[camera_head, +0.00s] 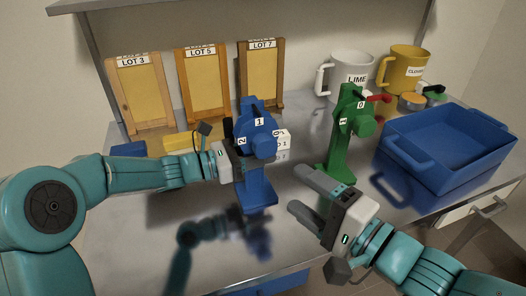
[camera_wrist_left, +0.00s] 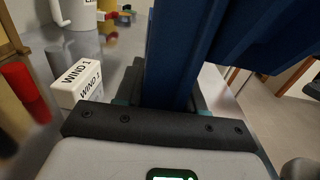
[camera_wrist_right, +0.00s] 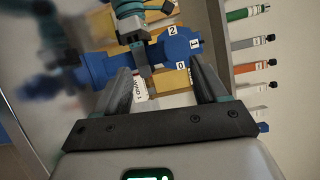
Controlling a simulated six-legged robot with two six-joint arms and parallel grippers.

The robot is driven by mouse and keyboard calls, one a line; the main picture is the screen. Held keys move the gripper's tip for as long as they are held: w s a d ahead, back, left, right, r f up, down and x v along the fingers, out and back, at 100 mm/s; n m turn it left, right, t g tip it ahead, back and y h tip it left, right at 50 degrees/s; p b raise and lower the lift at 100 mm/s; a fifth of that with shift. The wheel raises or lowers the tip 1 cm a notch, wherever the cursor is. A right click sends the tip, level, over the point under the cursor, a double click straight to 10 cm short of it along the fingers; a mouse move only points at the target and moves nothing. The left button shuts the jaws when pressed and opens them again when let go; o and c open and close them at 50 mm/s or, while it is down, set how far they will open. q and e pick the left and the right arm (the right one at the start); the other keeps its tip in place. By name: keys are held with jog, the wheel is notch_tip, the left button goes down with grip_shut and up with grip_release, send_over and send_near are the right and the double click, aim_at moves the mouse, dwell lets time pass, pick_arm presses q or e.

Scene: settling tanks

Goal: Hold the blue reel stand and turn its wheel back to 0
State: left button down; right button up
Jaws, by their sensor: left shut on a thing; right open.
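The blue reel stand (camera_head: 258,185) stands upright on the metal bench. In the right wrist view the stand (camera_wrist_right: 100,68) lies beyond the open fingers, with 0, 1 and 2 showing.
A white WIND 1 block (camera_wrist_left: 78,82) is behind the wheel. A green reel stand (camera_head: 340,140) stands close behind my right gripper. A blue crate (camera_head: 400,165) is at the right. LOT boards (camera_head: 203,90) and mugs (camera_head: 349,75) line the back. The front of the bench is clear.

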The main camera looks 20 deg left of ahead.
jog(key=s+a+f+n+g+h, duration=0.2)
jog(key=s+f+n+g, duration=0.15)
jog(key=f, duration=0.25)
jog(key=n+t+h, duration=0.2)
jog(key=n+t, duration=0.7)
jog(key=n, duration=0.2)
send_near(267, 151)
jog(key=x, duration=0.9)
jog(key=shift+w+a, duration=0.15)
jog(key=c, duration=1.1)
